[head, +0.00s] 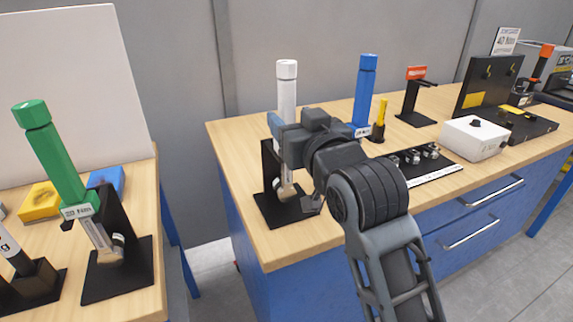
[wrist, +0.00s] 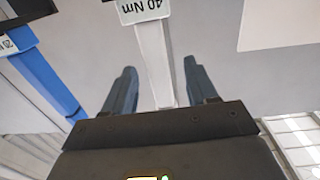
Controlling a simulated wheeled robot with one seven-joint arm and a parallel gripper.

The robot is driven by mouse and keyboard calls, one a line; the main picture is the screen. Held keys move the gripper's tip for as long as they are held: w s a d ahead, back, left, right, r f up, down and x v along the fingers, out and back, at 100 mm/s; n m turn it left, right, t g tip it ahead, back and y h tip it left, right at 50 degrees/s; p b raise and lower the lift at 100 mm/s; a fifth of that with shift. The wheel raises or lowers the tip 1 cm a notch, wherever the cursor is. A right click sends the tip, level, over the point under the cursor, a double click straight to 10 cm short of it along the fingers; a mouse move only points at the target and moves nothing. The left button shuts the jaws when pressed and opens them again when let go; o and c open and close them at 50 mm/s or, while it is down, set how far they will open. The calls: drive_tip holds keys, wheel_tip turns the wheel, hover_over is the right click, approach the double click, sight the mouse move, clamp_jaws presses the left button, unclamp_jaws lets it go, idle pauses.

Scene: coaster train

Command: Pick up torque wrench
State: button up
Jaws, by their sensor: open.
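Several torque wrenches stand upright in black holders. The white-handled torque wrench (head: 287,82) leans in its holder at the bench's near left; its label reads 40 Nm in the wrist view (wrist: 145,8). My gripper (wrist: 160,70) is open, with its two fingers on either side of this wrench's pale shaft in the wrist view. I cannot tell whether they touch it. In the head view my wrist covers part of the wrench. The blue wrench (head: 365,85) stands behind to the right, and also shows in the wrist view (wrist: 45,75). A green wrench (head: 50,150) stands on the left table.
The wooden bench (head: 235,160) also carries a yellow-handled tool (head: 381,115), a red-topped black stand (head: 416,85), a white box (head: 475,137) and a strip with small metal parts (head: 425,165). The black holder (head: 285,212) sits close below my wrist. A gap separates the two tables.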

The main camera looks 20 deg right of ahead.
drive_tip(key=w, duration=0.3)
drive_tip(key=w+f+p, duration=0.1)
drive_tip(key=w, duration=0.1)
drive_tip(key=shift+w+d, duration=0.25)
drive_tip(key=shift+w, duration=0.05)
clamp_jaws()
idle(1.1)
drive_tip(key=shift+r, duration=0.1)
